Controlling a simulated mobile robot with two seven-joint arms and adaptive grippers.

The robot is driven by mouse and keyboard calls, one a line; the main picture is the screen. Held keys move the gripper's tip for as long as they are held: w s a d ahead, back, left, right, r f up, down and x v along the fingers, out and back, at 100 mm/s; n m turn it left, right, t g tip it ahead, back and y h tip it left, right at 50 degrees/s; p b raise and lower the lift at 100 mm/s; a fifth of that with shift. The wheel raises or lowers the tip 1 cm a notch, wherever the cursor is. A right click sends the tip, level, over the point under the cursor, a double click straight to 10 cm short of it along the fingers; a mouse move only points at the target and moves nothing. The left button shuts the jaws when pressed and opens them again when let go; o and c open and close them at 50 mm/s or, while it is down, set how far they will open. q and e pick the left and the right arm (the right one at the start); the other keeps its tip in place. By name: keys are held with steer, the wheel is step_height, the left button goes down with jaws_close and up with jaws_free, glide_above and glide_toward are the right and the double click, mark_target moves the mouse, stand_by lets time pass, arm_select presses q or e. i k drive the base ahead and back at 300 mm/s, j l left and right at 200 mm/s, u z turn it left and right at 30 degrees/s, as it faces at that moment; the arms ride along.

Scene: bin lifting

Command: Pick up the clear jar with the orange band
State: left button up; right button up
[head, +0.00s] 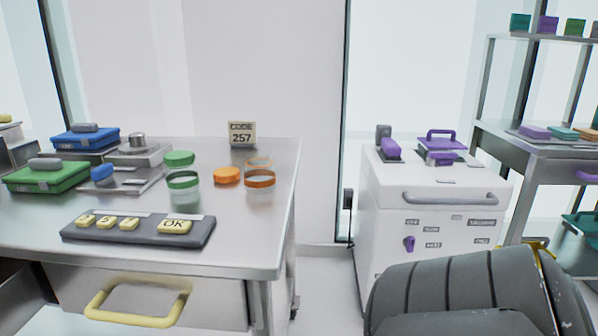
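The clear jar with the orange band (260,179) stands near the right edge of the steel table (230,240). Its see-through wall is faint, and a thin tan ring shows above the band. An orange disc (227,175), like a lid, lies just left of it. A similar clear jar with a green band (184,182) stands farther left, with a green disc (179,158) behind it. Neither of my grippers is in view.
A keypad (140,232) lies at the table's front left. Blue (85,140) and green (45,178) boxes stand at far left. A code sign (242,134) stands behind the jars. A white cabinet (430,205) is across a gap. A dark grey ribbed shape fills the lower right.

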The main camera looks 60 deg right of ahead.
mark_target(259, 174)
steer(key=k+j+z, duration=0.15)
steer(key=z, duration=1.55)
